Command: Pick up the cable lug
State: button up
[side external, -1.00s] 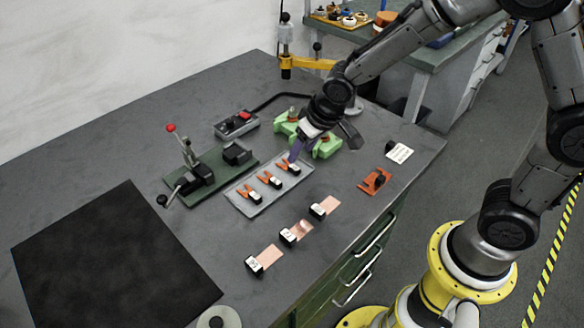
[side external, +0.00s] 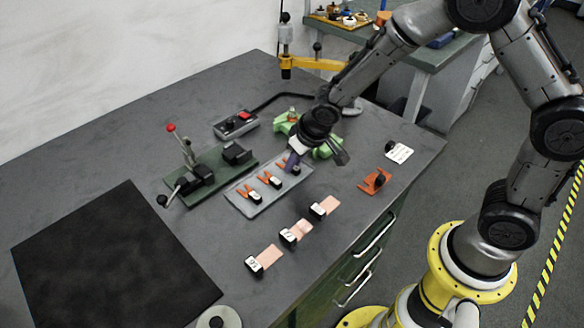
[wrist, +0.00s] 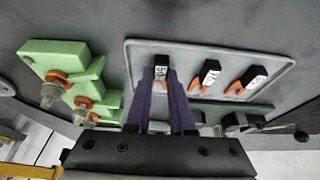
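Three small black-and-orange pieces with white labels lie on a grey tray (side external: 238,203). I cannot tell for certain which piece is the cable lug. The farthest piece, by my gripper (side external: 291,164), is partly hidden in the side view; its labelled black end (wrist: 162,68) shows between my purple fingertips in the wrist view. My gripper (wrist: 162,80) points down over it, its fingers apart on either side with a gap between them. I see no clear grip on the piece. The middle piece (wrist: 210,73) and the end piece (wrist: 253,76) lie clear of my fingers.
A green fixture (wrist: 75,80) stands close beside the tray. A dark green lever press (side external: 205,180) is behind it. Copper foil pieces with black labelled blocks (side external: 290,236) lie in front. An orange holder (side external: 374,182) is to the right. A black mat (side external: 110,255) lies left.

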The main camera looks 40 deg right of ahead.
grip_shut()
jog(key=shift+r, duration=0.15)
